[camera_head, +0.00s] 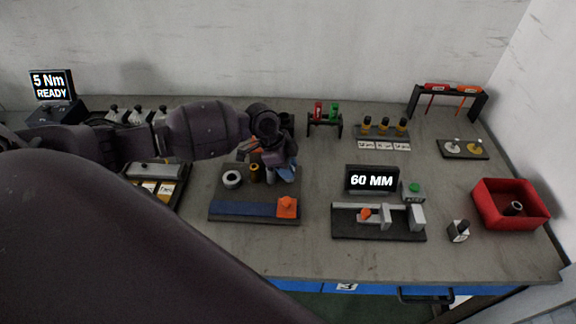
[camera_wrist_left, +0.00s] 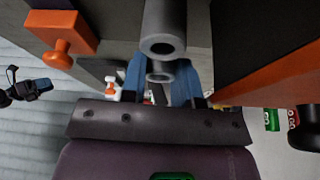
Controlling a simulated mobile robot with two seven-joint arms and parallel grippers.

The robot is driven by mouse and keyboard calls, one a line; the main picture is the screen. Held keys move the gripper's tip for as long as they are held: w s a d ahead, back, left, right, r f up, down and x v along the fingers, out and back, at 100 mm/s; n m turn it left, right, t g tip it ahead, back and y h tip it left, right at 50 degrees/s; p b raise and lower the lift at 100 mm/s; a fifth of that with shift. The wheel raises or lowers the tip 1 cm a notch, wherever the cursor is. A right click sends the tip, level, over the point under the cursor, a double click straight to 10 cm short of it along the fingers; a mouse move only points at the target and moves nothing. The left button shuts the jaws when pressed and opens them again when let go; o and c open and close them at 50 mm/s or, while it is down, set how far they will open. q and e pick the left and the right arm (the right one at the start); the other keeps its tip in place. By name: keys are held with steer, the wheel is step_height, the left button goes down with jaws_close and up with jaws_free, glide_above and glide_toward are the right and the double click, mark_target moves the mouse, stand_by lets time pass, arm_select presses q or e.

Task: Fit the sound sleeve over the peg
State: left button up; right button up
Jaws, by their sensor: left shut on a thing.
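My left gripper (camera_head: 287,173) is over the right back part of a dark fixture board (camera_head: 228,198). In the left wrist view its blue fingers (camera_wrist_left: 160,80) are shut on a grey hollow sleeve (camera_wrist_left: 160,71). A second grey hollow cylinder (camera_wrist_left: 163,30) shows right above the sleeve in that picture; I cannot tell whether they touch or which one is the peg. On the board stand a pale grey ring-shaped part (camera_head: 232,178) and a brass-coloured post (camera_head: 254,174). The gripper hides what is under it in the head view. My right gripper is not in view.
The board carries a blue strip (camera_head: 243,208) and an orange block (camera_head: 287,207). A 60 MM gauge display (camera_head: 372,180) and a slide fixture (camera_head: 350,228) stand to the right. A red bin (camera_head: 490,211) holds a dark sleeve (camera_head: 515,208). Bare table lies in front of the board.

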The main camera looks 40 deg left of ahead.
arm_select(q)
steer(key=shift+f, duration=0.1)
steer(key=o, duration=0.9)
steer(key=shift+a+r, duration=0.15)
steer(key=shift+r, duration=0.2)
steer(key=v, duration=0.9)
steer(key=shift+s, duration=0.1)
steer(key=shift+a+r, duration=0.15)
steer(key=shift+r, duration=0.3)
